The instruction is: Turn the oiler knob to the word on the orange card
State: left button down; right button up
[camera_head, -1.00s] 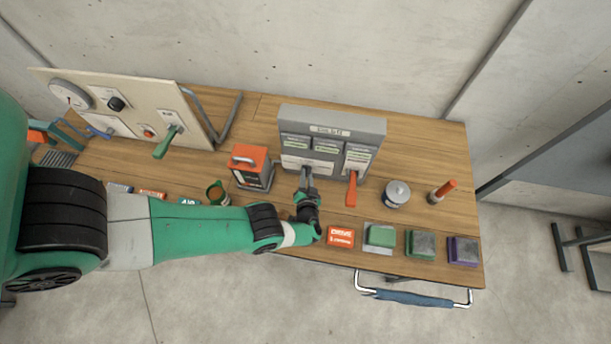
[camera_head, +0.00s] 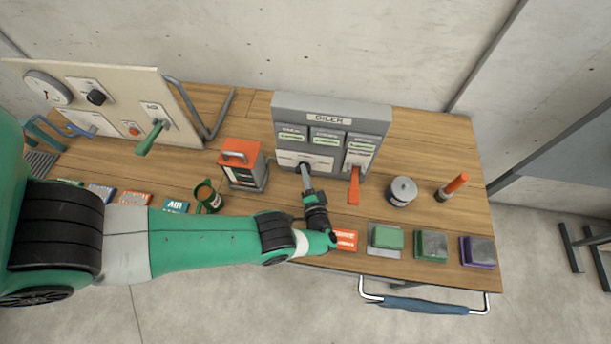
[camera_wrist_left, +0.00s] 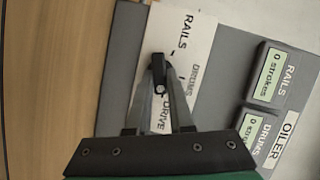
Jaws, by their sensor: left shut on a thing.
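The grey oiler (camera_head: 330,117) stands at the back middle of the bench. My left gripper (camera_wrist_left: 159,92) is shut on its dark knob (camera_wrist_left: 158,64), on the white plate reading RAILS, DRUMS and DRIVE. The fingers flank the knob; I cannot tell which word it points to. In the head view the left gripper (camera_head: 306,174) reaches the oiler's lower left front. The orange card (camera_head: 347,238) lies near the front edge, its left part hidden by my wrist. It read DRIVE in the earlier frame. The RAILS and DRUMS counters (camera_wrist_left: 268,75) read 0 strokes.
An orange lever (camera_head: 354,186) sticks out of the oiler beside my gripper. An orange-topped box (camera_head: 241,163) stands to the left, a grey canister (camera_head: 402,191) to the right. Several coloured blocks, such as a green one (camera_head: 387,237), line the front right.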

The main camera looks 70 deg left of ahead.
pick_arm(q)
jog(key=shift+f, duration=0.1)
dwell(0.4)
jog(key=c, duration=0.8)
grip_release()
jog(key=shift+d, duration=0.1)
jog(key=shift+d+r, duration=0.2)
jog(key=shift+d, duration=0.15)
jog(key=v, duration=1)
jog(key=shift+s+d+p, duration=0.2)
jog(key=shift+d+p, duration=0.1)
